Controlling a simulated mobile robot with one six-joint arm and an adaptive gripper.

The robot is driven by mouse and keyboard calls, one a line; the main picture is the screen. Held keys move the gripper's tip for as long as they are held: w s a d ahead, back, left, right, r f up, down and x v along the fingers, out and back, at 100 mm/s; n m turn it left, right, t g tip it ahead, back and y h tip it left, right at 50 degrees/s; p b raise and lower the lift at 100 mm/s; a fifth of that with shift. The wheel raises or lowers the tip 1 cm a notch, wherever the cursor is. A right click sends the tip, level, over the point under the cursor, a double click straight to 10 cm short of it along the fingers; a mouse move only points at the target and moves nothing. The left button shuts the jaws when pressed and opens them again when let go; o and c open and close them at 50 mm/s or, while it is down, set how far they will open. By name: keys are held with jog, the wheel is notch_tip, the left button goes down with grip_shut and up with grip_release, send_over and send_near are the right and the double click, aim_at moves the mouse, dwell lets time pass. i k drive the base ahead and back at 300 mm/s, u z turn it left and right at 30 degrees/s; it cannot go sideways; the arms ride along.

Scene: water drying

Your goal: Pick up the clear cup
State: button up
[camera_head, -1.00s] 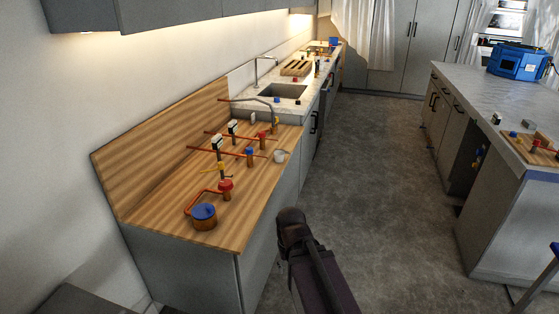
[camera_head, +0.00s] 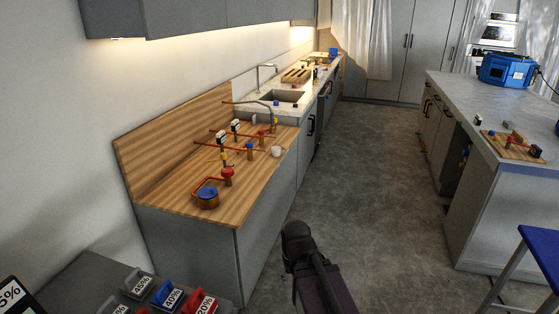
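A small pale cup (camera_head: 276,151), which looks like the clear cup, stands at the right edge of the wooden counter (camera_head: 245,206). It sits to the right of the pipe fittings, and it is too small to make out its inside. My dark arm (camera_head: 313,265) rises from the bottom middle, over the floor in front of the counter, well apart from the cup. No gripper fingers show.
Orange pipes with red and blue valves (camera_head: 228,175) crowd the wooden counter. A sink (camera_head: 283,96) lies beyond. Percentage-labelled blocks (camera_head: 168,293) sit at lower left. A blue stool (camera_head: 540,246) and an island (camera_head: 470,112) stand right. The floor (camera_head: 375,190) between is clear.

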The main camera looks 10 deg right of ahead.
aim_at(276, 152)
jog(key=k, duration=0.6)
jog(key=z, duration=0.5)
jog(key=i, duration=0.7)
jog(key=z, duration=0.4)
jog(key=i, duration=1.45)
jog(key=u, duration=0.75)
jog(key=i, duration=0.5)
jog(key=u, duration=0.35)
